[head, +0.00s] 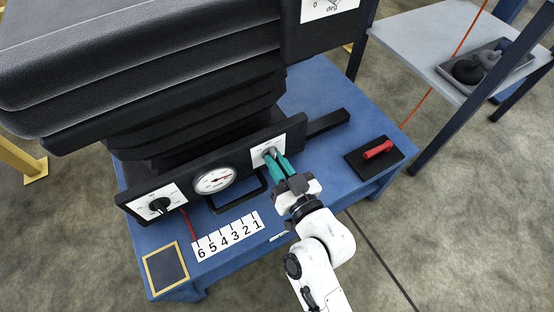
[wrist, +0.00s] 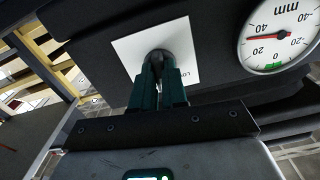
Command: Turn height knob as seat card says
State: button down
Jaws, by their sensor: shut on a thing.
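My gripper (head: 274,160) is shut on a dark knob at the right end of the seat's black front panel (head: 240,168). In the wrist view the two green fingers (wrist: 158,78) close around this knob (wrist: 159,56), on a white plate whose lettering is mostly covered. A round mm gauge (head: 214,180) sits in the middle of the panel. In the wrist view the gauge (wrist: 280,35) has its red needle between 20 and 40, away from the green mark. Another black knob (head: 160,205) on a white plate is at the panel's left end. I cannot make out a seat card.
A white number strip (head: 228,237) lies on the blue base (head: 300,100), with a red line near its 6 end. A black pad with a red handle (head: 378,149) is at right. A grey shelf (head: 425,40) holds a tray (head: 515,65). The bulky black seat (head: 150,60) overhangs the panel.

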jog(key=shift+m+p, duration=0.85)
jog(key=shift+m, duration=2.85)
jog(key=c, duration=1.2)
grip_release()
jog(key=shift+o, duration=0.2)
jog(key=b+v, duration=0.1)
jog(key=v, duration=1)
